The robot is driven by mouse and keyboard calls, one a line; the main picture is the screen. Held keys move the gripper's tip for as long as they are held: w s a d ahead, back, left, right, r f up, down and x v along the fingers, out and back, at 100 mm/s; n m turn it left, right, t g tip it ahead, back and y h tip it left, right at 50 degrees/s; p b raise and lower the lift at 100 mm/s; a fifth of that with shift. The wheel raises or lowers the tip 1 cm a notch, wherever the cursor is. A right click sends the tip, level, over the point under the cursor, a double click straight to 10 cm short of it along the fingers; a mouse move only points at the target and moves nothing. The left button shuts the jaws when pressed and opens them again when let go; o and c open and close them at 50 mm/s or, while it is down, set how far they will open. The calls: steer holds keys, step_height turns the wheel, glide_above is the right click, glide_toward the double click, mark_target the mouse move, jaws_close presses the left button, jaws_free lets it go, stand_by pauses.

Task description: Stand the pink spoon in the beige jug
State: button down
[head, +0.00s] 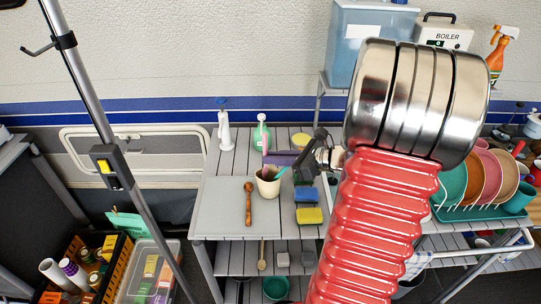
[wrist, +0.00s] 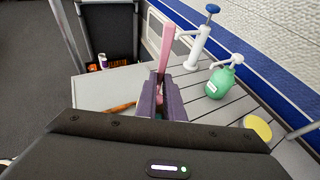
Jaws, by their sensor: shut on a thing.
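The beige jug (head: 268,188) stands upright at the right edge of a grey board on the slatted table. A teal utensil (head: 281,172) leans out of its mouth. My gripper (head: 268,158), with purple fingers, is over the jug and shut on the pink spoon (head: 264,146). In the wrist view the pink spoon (wrist: 167,46) sticks up from between the fingers (wrist: 163,88). Its lower end is near the jug's mouth in the head view; I cannot tell how far it is inside. The jug is mostly hidden in the wrist view.
Blue (head: 306,195) and yellow (head: 309,216) sponges lie right. The board's left part is clear.

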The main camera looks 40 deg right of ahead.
mark_target(266, 166)
steer(key=shift+s+a+f, duration=0.1)
steer(key=shift+f, duration=1.35)
steer(key=c, duration=1.8)
jaws_free()
steer(key=shift+r, duration=0.1)
steer(key=shift+r, duration=0.1)
steer(key=shift+s+d+r, duration=0.2)
steer(key=shift+s+d, duration=0.2)
steer(key=shift+s, duration=0.1)
steer(key=v, duration=1.2)
steer(key=shift+s, duration=0.15)
